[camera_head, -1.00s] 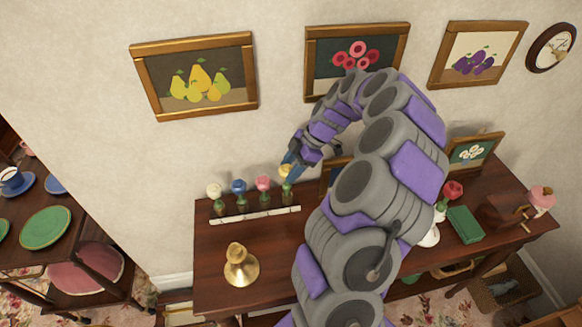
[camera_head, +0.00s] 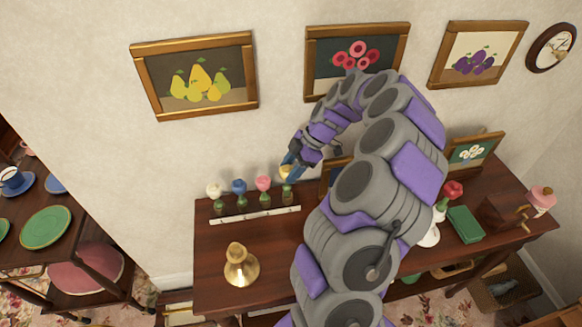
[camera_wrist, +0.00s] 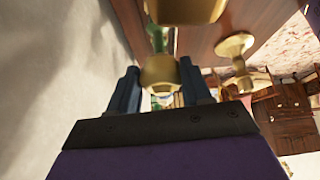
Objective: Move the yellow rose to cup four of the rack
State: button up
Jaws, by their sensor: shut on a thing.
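The yellow rose (camera_head: 285,172) is upright at the right end of the row of roses on the rack (camera_head: 254,215), whose white front strip shows. My gripper (camera_head: 289,166) is shut on the rose head from above. In the wrist view, the yellow rose (camera_wrist: 160,73) is between the two blue fingers (camera_wrist: 160,88), with its green stem beyond. The stem is down at the rightmost cup, but I cannot tell whether it rests on the bottom. The white rose (camera_head: 214,190), blue rose (camera_head: 239,186) and pink rose (camera_head: 263,183) stand to its left.
A red rose (camera_head: 452,190), a green box (camera_head: 465,223) and a picture frame (camera_head: 473,152) are at the right. The wall is close behind the rack.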

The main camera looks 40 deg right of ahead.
jog(key=shift+f, duration=0.7)
jog(key=o, duration=1.4)
jog(key=shift+c, duration=0.2)
jog(key=p+v, duration=0.4)
jog(key=v, duration=1.3)
jog(key=shift+d, duration=0.15)
